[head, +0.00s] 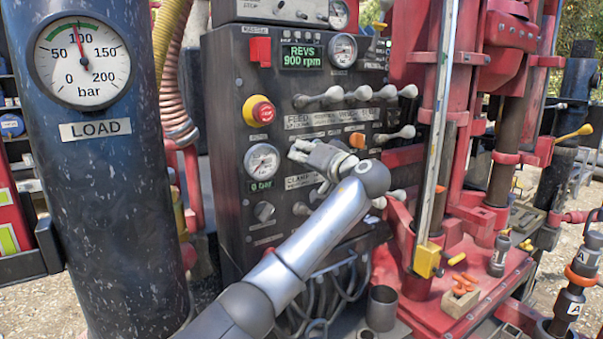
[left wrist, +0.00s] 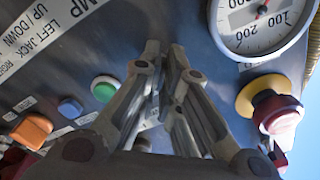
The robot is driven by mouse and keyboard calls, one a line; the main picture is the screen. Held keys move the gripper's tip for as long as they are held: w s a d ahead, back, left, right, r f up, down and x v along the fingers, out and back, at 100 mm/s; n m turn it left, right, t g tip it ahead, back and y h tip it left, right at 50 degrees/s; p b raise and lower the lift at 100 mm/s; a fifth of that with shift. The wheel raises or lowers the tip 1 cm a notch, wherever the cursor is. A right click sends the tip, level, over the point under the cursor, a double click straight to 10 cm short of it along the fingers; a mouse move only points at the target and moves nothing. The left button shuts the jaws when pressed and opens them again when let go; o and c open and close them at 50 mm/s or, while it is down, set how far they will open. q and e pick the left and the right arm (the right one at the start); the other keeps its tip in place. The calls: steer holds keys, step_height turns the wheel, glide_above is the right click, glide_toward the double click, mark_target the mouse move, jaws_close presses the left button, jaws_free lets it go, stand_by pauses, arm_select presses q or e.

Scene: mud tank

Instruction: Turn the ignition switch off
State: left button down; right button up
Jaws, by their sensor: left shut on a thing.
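My left gripper (head: 296,152) reaches to the middle of the black control panel (head: 228,100), right of a small round gauge. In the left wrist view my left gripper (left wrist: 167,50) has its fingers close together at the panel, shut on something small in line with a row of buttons. By its place this looks like the ignition switch, but the fingers hide it, so its turn angle cannot be seen. The green revs display (head: 303,57) reads 900 rpm. My right gripper is not in view.
A green button (left wrist: 105,88), a blue button (left wrist: 70,107) and an orange button (left wrist: 32,130) sit close beside the fingers. A red stop button (head: 263,112) and a gauge (head: 262,161) lie to the left. Several levers (head: 360,94) stick out above.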

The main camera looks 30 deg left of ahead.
arm_select(q)
steer(key=shift+f+n+b, duration=0.1)
steer(key=shift+n+b, duration=3.65)
steer(key=shift+n, duration=0.05)
steer(key=c, duration=1.6)
jaws_free()
steer(key=shift+d, duration=0.1)
steer(key=shift+c, duration=0.2)
